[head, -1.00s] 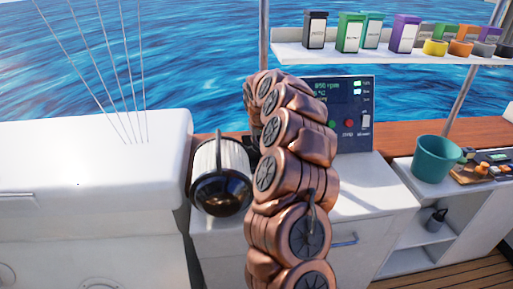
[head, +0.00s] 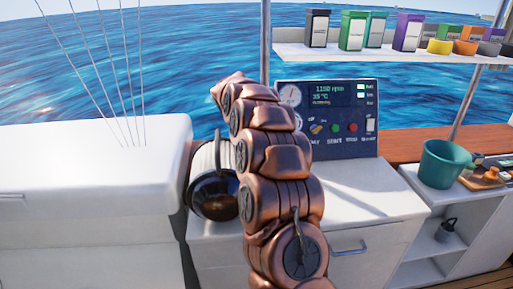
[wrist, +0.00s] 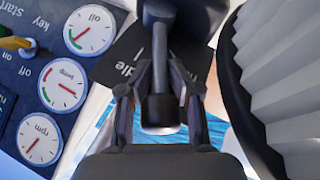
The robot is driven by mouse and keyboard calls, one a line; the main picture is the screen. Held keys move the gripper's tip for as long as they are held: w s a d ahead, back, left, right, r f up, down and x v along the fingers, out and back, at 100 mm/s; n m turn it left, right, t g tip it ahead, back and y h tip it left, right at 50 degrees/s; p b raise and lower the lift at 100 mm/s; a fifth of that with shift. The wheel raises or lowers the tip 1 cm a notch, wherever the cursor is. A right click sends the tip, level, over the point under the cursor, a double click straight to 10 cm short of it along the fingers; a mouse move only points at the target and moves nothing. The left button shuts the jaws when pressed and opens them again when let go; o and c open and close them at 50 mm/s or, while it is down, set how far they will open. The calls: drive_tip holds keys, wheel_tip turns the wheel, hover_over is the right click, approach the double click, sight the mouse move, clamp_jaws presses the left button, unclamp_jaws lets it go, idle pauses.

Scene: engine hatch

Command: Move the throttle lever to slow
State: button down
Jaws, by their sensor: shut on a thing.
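The throttle lever (wrist: 160,108) is a dark lever with a thick, squared end, seen in the middle of the wrist view. My gripper (wrist: 160,75) is shut on it, with one finger on each side. Behind the lever is a dark plate (wrist: 128,62) with white lettering, of which only "dle" can be read. The lever's slow mark cannot be made out. In the head view my arm hides the gripper and lever. The control panel (head: 350,98) there reads 1150 rpm and 35 °C.
A white ribbed filter (wrist: 290,85) with a black rim stands close to the right of my gripper. Oil, temp (wrist: 62,85) and rpm gauges are at the left. A teal bucket (head: 443,165) stands at the far right.

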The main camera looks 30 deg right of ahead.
drive_tip(key=shift+w+a+r, duration=0.1)
drive_tip(key=shift+w+r, duration=0.1)
drive_tip(key=shift+r, duration=0.15)
drive_tip(key=c, duration=1.1)
unclamp_jaws()
drive_tip(key=shift+a, duration=0.1)
drive_tip(key=shift+c, duration=0.2)
drive_tip(key=shift+s+f, duration=0.1)
drive_tip(key=shift+f, duration=0.05)
drive_tip(key=v, duration=1.2)
